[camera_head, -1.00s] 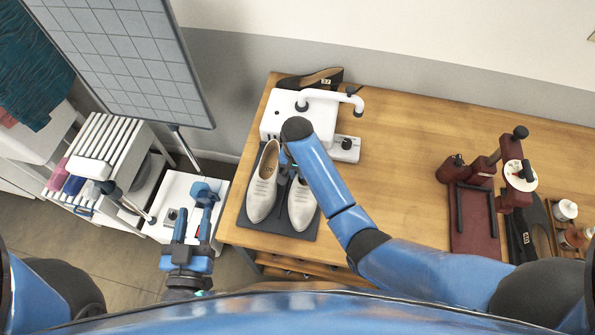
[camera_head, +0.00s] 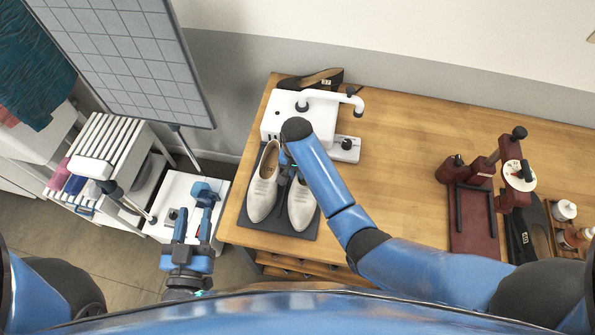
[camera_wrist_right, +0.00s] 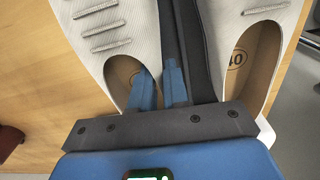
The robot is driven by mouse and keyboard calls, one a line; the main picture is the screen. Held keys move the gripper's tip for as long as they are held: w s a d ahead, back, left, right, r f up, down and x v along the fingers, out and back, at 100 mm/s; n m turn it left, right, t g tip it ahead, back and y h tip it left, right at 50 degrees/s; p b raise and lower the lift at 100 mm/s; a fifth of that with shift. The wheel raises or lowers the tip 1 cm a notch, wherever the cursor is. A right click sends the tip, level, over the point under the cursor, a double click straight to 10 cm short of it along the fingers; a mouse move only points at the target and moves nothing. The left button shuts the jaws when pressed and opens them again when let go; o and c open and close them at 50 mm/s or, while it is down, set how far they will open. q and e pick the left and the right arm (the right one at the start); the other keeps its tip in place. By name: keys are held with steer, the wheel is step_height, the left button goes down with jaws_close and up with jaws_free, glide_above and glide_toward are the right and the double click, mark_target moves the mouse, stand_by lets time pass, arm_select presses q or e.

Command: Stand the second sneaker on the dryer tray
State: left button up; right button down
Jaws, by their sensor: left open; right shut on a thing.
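Two pale grey sneakers stand side by side on the dark dryer tray (camera_head: 275,241), toes towards me. The left sneaker (camera_head: 262,197) shows its tan insole and also appears on the right in the wrist view (camera_wrist_right: 258,12). The right sneaker (camera_head: 301,207) is partly hidden by my right arm and appears on the left in the wrist view (camera_wrist_right: 100,30). My right gripper (camera_wrist_right: 160,80) is shut on the right sneaker's inner side wall, one finger inside its opening and one between the shoes. My left gripper (camera_head: 193,222) is open and empty, left of the table.
The white dryer unit (camera_head: 280,118) stands behind the tray, with a dark shoe (camera_head: 311,80) behind it. A dark red press (camera_head: 475,215) and small jars (camera_head: 565,210) are at the right. The wooden table between is clear. A white cart (camera_head: 190,190) is at the left.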

steer(key=shift+f, duration=0.3)
stand_by(0.8)
steer(key=c, duration=1.1)
jaws_free()
steer(key=shift+o, duration=0.2)
step_height(320, 180, up, 8)
steer(key=shift+w+r+b, duration=0.1)
steer(key=shift+r+b, duration=0.05)
steer(key=shift+b, duration=0.75)
steer(key=shift+r+p, duration=0.6)
steer(key=shift+r, duration=0.65)
